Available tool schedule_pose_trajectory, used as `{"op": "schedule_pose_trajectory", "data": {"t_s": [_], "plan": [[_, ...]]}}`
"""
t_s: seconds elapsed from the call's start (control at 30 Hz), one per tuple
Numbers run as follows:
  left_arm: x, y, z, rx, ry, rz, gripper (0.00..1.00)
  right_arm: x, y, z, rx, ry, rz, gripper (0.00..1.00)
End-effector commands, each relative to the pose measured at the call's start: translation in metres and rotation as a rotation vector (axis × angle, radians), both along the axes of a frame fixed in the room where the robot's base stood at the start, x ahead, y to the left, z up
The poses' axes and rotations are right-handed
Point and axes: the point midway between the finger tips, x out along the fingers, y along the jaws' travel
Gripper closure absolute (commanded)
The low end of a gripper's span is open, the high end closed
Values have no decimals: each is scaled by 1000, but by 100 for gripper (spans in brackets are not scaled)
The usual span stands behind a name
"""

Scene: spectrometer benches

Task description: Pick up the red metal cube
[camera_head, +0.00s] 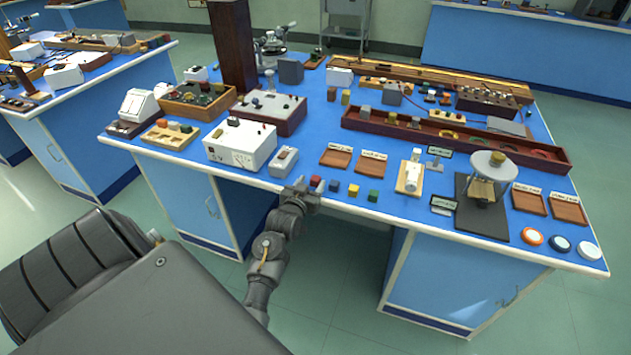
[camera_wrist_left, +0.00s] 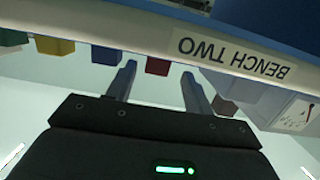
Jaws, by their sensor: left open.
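The red metal cube (camera_head: 316,182) sits near the front edge of the blue bench top, leftmost in a row of small cubes. In the left wrist view the red cube (camera_wrist_left: 157,66) shows beyond my fingers, in line with the gap between them. My left gripper (camera_head: 305,186) is at the bench's front edge, very close to the red cube in the head view. The left wrist view shows its two fingers (camera_wrist_left: 159,77) apart with nothing held. I cannot tell the exact distance to the cube. My right gripper is not in view.
Blue (camera_head: 334,187), yellow (camera_head: 353,190) and green (camera_head: 373,196) cubes stand to the right of the red one. A white-grey switch box (camera_head: 284,161) and a white instrument (camera_head: 239,145) stand to the left. Two brown trays (camera_head: 372,166) lie behind the cubes.

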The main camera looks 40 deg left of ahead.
Motion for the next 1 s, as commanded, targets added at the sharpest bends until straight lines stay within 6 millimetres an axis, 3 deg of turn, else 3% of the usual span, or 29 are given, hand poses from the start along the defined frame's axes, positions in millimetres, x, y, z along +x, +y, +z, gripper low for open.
{"op": "schedule_pose_trajectory", "data": {"t_s": [0.4, 0.7, 1.0], "plan": [[47, 12, -4, -2, 0, 0, 48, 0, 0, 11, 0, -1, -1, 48], [50, 13, -4, -1, 0, 0, 50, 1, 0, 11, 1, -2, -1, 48], [50, 13, -4, -1, 0, 0, 89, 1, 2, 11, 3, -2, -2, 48]]}}
